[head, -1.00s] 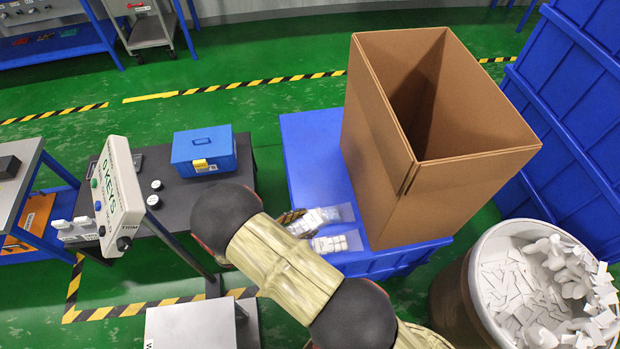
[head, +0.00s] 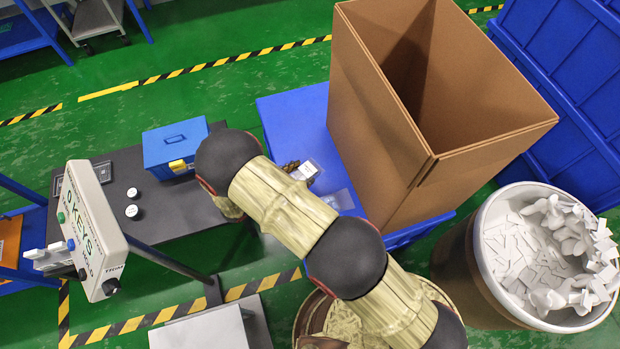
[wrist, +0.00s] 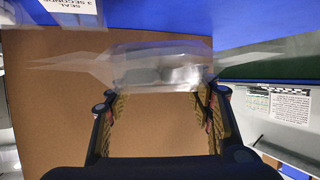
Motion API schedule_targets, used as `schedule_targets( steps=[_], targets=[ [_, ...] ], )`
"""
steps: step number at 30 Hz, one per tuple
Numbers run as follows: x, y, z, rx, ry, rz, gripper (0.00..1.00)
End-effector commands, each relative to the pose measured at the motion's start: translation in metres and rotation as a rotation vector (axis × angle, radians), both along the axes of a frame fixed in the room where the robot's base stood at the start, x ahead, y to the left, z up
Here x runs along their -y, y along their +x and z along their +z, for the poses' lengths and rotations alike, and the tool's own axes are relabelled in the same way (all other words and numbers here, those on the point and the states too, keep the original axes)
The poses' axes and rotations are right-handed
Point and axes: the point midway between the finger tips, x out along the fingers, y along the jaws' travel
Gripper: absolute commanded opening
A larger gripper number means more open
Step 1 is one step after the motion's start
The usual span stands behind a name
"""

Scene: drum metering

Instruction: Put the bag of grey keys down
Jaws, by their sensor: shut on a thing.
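My gripper (wrist: 160,98) is shut on a clear plastic bag (wrist: 168,68), which stretches out to both sides past the fingers. Its contents look pale grey and blurred, and I cannot make out single keys. In the head view the gripper (head: 290,167) is mostly hidden behind my arm, and part of the bag (head: 308,170) shows beside it, over the blue platform (head: 290,112). I cannot tell whether the bag touches the platform. Another clear bag (head: 343,200) lies on the platform close to the carton, partly hidden by my arm.
A tall open cardboard carton (head: 380,130) stands on the platform, right beside the gripper. A drum of white pieces (head: 480,255) is at the right. A blue toolbox (head: 175,147) and the key-counter display (head: 90,230) are at the left. The platform's far left part is clear.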

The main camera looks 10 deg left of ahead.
Motion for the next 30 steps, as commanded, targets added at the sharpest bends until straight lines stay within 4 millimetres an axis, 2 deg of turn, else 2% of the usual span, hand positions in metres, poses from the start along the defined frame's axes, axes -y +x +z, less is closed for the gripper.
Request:
schedule_targets(
  steps=[3,9,17,21,24,30],
  targets=[
    [0.013,0.016,-0.025,-0.002,-0.004,-0.002,0.17],
    [0.023,0.035,-0.048,0.001,-0.001,-0.002,0.17],
    [0.029,0.044,-0.061,0.000,-0.001,-0.001,0.17],
    [0.030,0.045,-0.084,0.000,-0.002,0.001,0.17],
    [0.030,0.045,-0.094,0.000,-0.002,0.001,0.17],
    [0.029,0.046,-0.092,0.000,-0.001,0.000,0.17]
  ],
)
